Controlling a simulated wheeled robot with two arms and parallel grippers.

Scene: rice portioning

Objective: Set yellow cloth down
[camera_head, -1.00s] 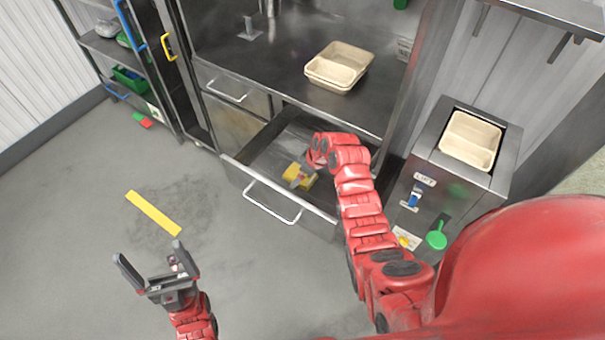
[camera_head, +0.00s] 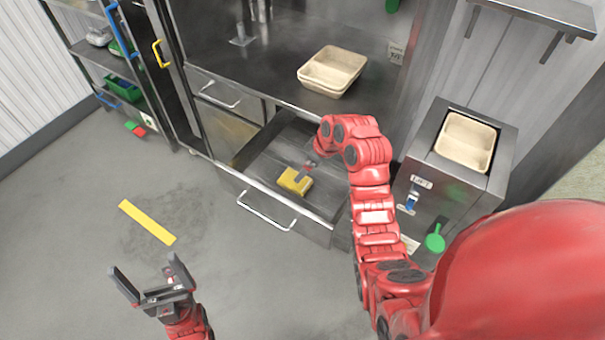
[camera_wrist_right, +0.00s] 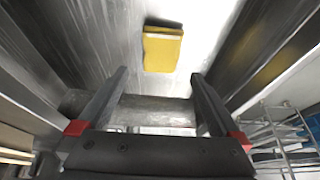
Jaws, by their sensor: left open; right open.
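The yellow cloth (camera_head: 295,181) lies folded on the bottom of the open metal drawer (camera_head: 262,172). It also shows in the right wrist view as a yellow block (camera_wrist_right: 162,50), beyond my fingertips and apart from them. My right gripper (camera_wrist_right: 158,85) is open with nothing between its fingers. In the head view the right arm reaches over the drawer, and its gripper (camera_head: 306,170) is small and partly hidden by the wrist, just above the cloth. My left gripper (camera_head: 149,276) is open and empty above the floor at the lower left.
Stacked beige trays (camera_head: 333,70) stand on the metal counter (camera_head: 270,60) above the drawer. A metal dispenser (camera_head: 424,165) with a beige tray (camera_head: 465,143) on top stands right of the drawer. A shelf rack (camera_head: 100,65) stands at the left.

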